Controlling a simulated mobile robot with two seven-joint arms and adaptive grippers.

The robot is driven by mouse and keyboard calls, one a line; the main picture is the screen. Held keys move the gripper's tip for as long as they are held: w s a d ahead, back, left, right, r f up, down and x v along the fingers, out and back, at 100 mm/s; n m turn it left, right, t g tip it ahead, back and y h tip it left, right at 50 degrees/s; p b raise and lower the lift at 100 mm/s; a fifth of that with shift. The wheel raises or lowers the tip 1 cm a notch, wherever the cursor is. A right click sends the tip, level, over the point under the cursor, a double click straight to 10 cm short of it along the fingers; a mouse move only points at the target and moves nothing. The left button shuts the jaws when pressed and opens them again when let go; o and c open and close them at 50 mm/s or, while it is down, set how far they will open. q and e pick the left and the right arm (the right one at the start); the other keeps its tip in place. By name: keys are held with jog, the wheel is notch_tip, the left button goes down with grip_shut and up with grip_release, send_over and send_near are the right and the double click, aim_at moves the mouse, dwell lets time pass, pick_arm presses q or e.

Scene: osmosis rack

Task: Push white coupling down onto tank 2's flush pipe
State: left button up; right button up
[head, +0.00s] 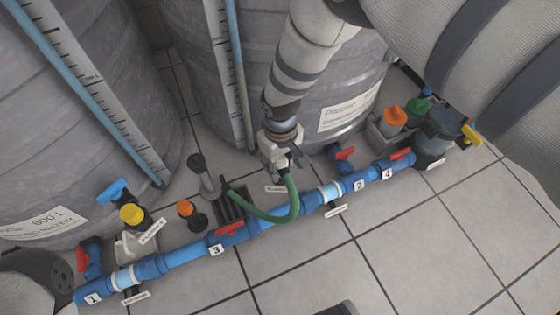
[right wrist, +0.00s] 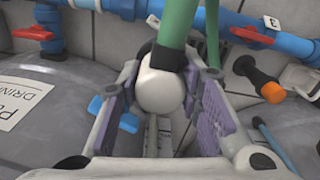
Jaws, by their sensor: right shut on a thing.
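My right gripper (head: 283,166) is low in front of the middle tank (head: 300,90). It is shut on the white coupling (right wrist: 160,85), which sits between its purple-padded fingers in the right wrist view. A green hose (head: 292,205) with a black collar runs from the coupling and loops down over the blue pipe. A blue handle (right wrist: 116,114) shows beside the fingers. The flush pipe is hidden behind the gripper and coupling, so I cannot tell whether the coupling touches it. My left gripper is out of view; only part of my left arm shows at bottom left.
The blue manifold pipe (head: 185,255) with red valve handles and number tags crosses the floor. A black upright fitting (head: 200,170) stands left of the gripper.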

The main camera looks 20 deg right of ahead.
jog(key=o, duration=1.1)
jog(key=shift+f, duration=0.1)
jog(key=shift+o, duration=0.2)
notch_tip(320, 180, up, 12)
